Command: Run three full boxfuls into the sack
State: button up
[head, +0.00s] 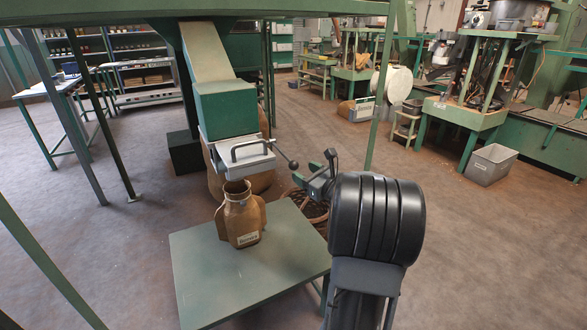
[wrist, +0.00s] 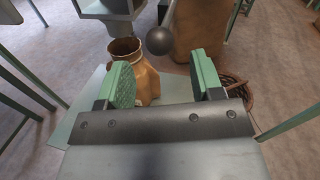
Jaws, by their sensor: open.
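The brown sack (head: 241,217) stands upright and open-mouthed on a green table (head: 205,280), with a white label on its front. It also shows in the wrist view (wrist: 148,82); its contents are hidden. A lever with a dark ball knob (head: 293,165) sticks out at the box's right. My gripper (head: 312,169) is open and empty beside the knob. In the wrist view the knob (wrist: 160,41) lies ahead, between the fingers.
A wicker basket (head: 317,212) with dark contents stands on the floor behind the table's right side. A large brown sack (head: 262,182) stands behind the hopper outlet. Green frame posts (head: 377,90) rise around the station. Open floor (head: 480,240) lies to the right.

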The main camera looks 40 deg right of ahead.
aim_at(297, 168)
jog(key=shift+w+a+b, duration=0.15)
jog(key=shift+w+b, duration=0.05)
jog(key=shift+w, duration=1.3)
jog(key=shift+w+a+b, duration=0.15)
jog(key=shift+w, duration=1.35)
grip_shut()
